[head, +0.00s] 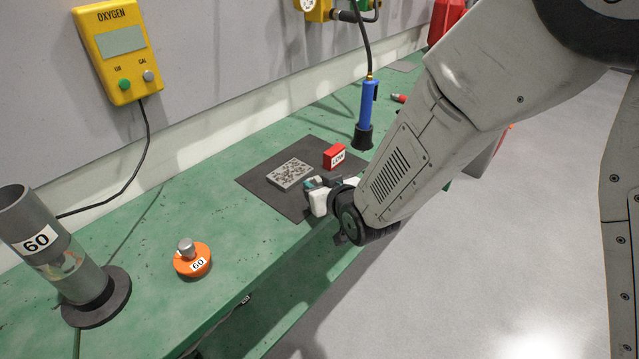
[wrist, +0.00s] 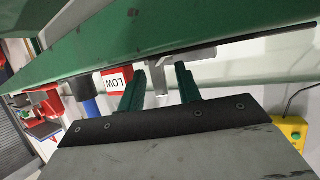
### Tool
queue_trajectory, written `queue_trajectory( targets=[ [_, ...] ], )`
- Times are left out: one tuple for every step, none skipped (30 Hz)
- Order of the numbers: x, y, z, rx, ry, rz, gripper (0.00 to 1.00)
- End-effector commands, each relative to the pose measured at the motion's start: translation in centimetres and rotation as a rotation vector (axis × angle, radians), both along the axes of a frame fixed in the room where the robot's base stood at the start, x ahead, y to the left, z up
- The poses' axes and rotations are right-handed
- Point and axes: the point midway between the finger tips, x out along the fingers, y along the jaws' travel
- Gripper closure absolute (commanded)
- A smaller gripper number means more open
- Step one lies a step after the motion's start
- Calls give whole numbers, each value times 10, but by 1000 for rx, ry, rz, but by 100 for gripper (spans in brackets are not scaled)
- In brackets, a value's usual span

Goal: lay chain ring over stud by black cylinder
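I cannot make out a chain ring, a stud or a plain black cylinder in either view. My gripper (head: 313,184) is low over the front edge of a dark mat on the green bench, just in front of a speckled grey block (head: 290,174). In the wrist view my gripper's two green fingers (wrist: 160,76) stand apart. A pale grey piece shows between them; I cannot tell what it is or whether they touch it.
A blue tool with a black cup (head: 367,112) hangs from a hose behind the mat (head: 262,185). A yellow oxygen meter (head: 116,50) is on the wall. The bench between is clear.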

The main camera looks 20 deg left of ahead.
Motion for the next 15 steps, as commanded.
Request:
queue_trajectory(
  targets=[
    [0, 0, 0, 0, 0, 0, 66],
    [0, 0, 0, 0, 0, 0, 66],
    [0, 0, 0, 0, 0, 0, 66],
    [0, 0, 0, 0, 0, 0, 66],
    [0, 0, 0, 0, 0, 0, 66],
    [0, 0, 1, 0, 0, 0, 66],
    [0, 0, 2, 1, -1, 0, 66],
    [0, 0, 4, 1, -1, 0, 66],
    [-3, -3, 5, 0, 0, 0, 66],
    [-5, -6, 7, 0, 0, 0, 66],
    [-8, -9, 9, 0, 0, 0, 66],
    [-13, -13, 11, 1, -1, 0, 66],
    [-17, -17, 14, 1, -1, 0, 66],
    [-21, -21, 17, 1, -1, 0, 66],
    [-27, -27, 20, 1, -1, 0, 66]
  ],
)
